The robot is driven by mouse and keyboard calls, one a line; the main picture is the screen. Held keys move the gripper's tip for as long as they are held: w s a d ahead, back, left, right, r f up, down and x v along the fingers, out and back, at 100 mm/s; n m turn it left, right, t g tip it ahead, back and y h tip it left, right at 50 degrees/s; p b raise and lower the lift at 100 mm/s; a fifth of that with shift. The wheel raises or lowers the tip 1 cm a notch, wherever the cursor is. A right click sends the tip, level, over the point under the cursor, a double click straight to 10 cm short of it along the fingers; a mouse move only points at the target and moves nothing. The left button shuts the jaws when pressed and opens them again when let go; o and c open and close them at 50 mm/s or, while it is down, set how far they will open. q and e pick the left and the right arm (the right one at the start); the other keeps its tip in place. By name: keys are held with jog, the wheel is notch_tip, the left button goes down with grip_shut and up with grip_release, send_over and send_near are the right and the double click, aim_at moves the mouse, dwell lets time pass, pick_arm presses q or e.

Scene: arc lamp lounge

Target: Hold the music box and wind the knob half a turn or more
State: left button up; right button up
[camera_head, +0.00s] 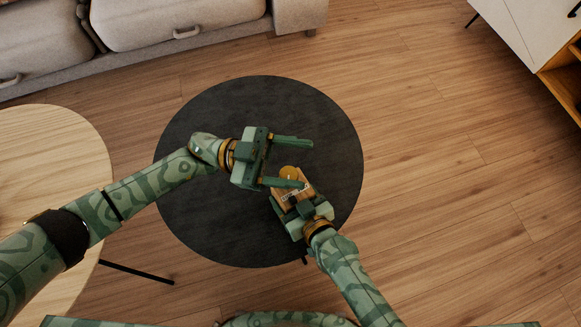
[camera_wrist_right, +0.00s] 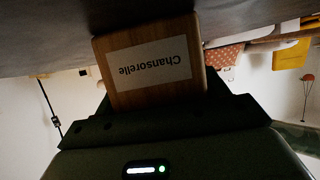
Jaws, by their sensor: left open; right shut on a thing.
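The music box (camera_head: 293,190) is a small wooden box on the round black table (camera_head: 215,215). In the right wrist view the box (camera_wrist_right: 191,86) shows a pale label reading "Chansorelle". A round golden knob (camera_head: 289,173) shows at its far end in the head view. My right gripper (camera_head: 293,200) is shut on the box from the near side. My left gripper (camera_head: 299,163) is open, its two fingers pointing right, with the nearer finger beside or over the knob. I cannot tell whether that finger touches the knob.
A light wooden round table (camera_head: 50,160) stands at the left. A grey sofa (camera_head: 150,30) is at the back left. A white and wooden cabinet (camera_head: 530,35) is at the top right. The black table's top is clear around the box.

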aim_at(289, 174)
pick_arm(q)
jog(key=s+a+f+n+t+y, duration=0.35)
jog(key=f+n+t, duration=0.3)
jog(key=t, duration=0.25)
jog(key=s+a+f+n+t+y, duration=0.2)
jog(key=a+f+n+t+y, duration=0.25)
jog(key=n+t, duration=0.35)
jog(key=shift+m+t, duration=0.4)
jog(key=shift+m, duration=0.05)
jog(key=x, duration=1)
jog(key=shift+w+d+f, duration=0.1)
jog(key=shift+w, duration=0.3)
jog(key=c, duration=1)
